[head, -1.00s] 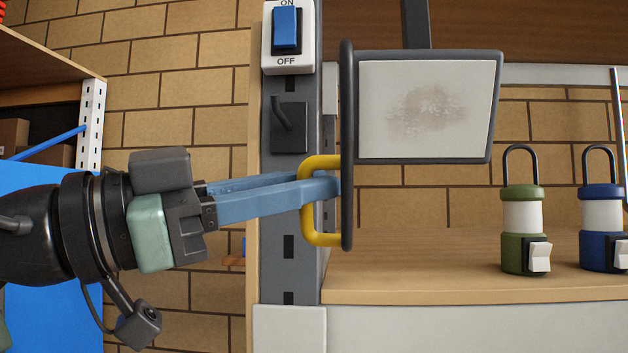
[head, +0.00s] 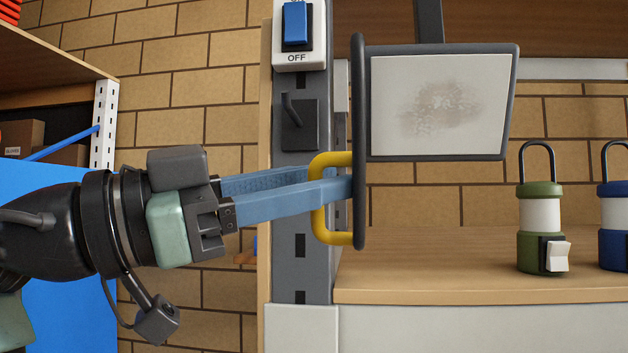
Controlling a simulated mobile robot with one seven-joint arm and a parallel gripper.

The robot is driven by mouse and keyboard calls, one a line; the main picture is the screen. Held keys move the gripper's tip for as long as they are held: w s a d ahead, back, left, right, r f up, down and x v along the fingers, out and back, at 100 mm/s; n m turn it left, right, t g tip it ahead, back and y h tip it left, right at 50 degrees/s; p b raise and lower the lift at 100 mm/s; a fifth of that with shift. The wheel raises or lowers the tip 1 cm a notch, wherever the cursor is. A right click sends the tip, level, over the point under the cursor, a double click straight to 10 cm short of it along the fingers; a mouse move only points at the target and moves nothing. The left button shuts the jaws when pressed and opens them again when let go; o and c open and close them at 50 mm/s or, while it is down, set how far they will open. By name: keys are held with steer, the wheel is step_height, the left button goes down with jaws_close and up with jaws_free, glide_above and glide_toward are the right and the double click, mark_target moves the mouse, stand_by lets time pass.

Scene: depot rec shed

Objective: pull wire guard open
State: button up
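The wire guard (head: 358,120) shows nearly edge-on as a tall dark rim, so its wires cannot be made out. A yellow loop handle (head: 318,222) sticks out from the left side of its lower half. My gripper (head: 338,188) reaches in from the left, with one blue finger in front of the handle's upright bar and one behind it. The fingers look closed on that bar. Their tips reach close to the guard's rim. A pale smudged panel (head: 440,105) in a dark frame sits just right of the guard.
A grey post (head: 302,265) carries an ON/OFF switch (head: 295,24) and a dark box with a lever (head: 298,125), close behind the handle. A green lantern (head: 541,215) and a blue lantern (head: 613,225) stand on the wooden shelf (head: 440,283). A blue panel (head: 62,260) stands at left.

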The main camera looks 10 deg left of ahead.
steer(key=shift+f, duration=0.15)
steer(key=b+v, duration=0.5)
steer(key=v, duration=0.8)
steer(key=shift+b, duration=0.4)
steer(key=shift+w, duration=0.15)
